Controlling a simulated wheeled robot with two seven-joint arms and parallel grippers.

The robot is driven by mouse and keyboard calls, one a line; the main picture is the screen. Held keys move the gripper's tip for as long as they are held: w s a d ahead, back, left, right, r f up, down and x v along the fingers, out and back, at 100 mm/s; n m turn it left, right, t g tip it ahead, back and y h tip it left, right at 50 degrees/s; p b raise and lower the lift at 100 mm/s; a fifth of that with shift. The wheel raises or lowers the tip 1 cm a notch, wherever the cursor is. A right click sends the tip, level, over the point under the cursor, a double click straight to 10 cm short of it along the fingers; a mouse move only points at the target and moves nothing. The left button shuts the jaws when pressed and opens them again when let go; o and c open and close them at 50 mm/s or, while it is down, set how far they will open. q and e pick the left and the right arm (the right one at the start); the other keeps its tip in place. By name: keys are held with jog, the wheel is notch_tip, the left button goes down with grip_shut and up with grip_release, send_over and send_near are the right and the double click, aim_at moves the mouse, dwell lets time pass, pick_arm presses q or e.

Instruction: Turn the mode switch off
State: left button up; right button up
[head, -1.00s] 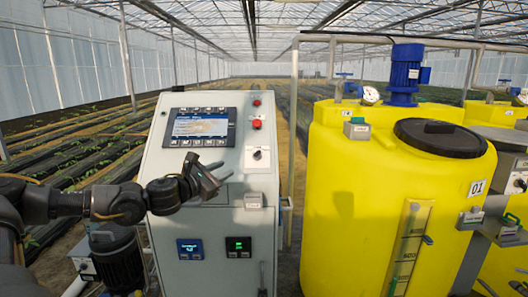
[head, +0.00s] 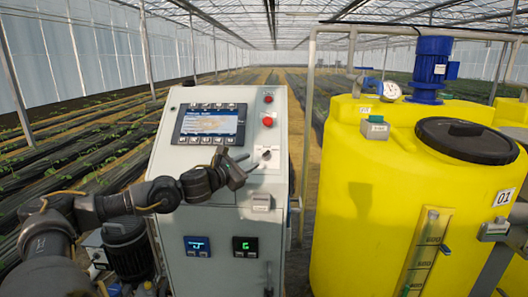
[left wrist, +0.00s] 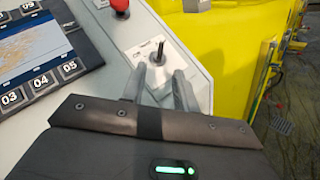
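The mode switch (head: 266,155) is a small dark lever on a white plate, on the right part of the grey control cabinet's (head: 222,218) front. In the left wrist view the switch (left wrist: 160,52) stands out from its plate just beyond my fingertips, roughly between their lines. My left gripper (head: 246,163) is just left of and slightly below the switch in the head view. Its two fingers (left wrist: 158,80) are apart with nothing held between them, and they appear not to touch the lever. The switch's markings are too small to read. My right gripper is in no view.
Above the switch are two red buttons (head: 267,121); one also shows in the left wrist view (left wrist: 120,5). The display panel (head: 210,124) with keys is left of it. A yellow tank (head: 385,200) stands to the right of the cabinet, across a gap.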

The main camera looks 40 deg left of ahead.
aim_at(266, 154)
pick_arm(q)
jog(key=w+p, duration=0.3)
jog(key=w, duration=0.4)
jog(key=shift+w+r+p, duration=0.1)
jog(key=shift+r+p, duration=0.1)
jog(key=shift+p, duration=0.15)
jog(key=shift+w+f, duration=0.1)
jog(key=shift+w, duration=0.15)
grip_shut()
jog(key=shift+f, duration=0.1)
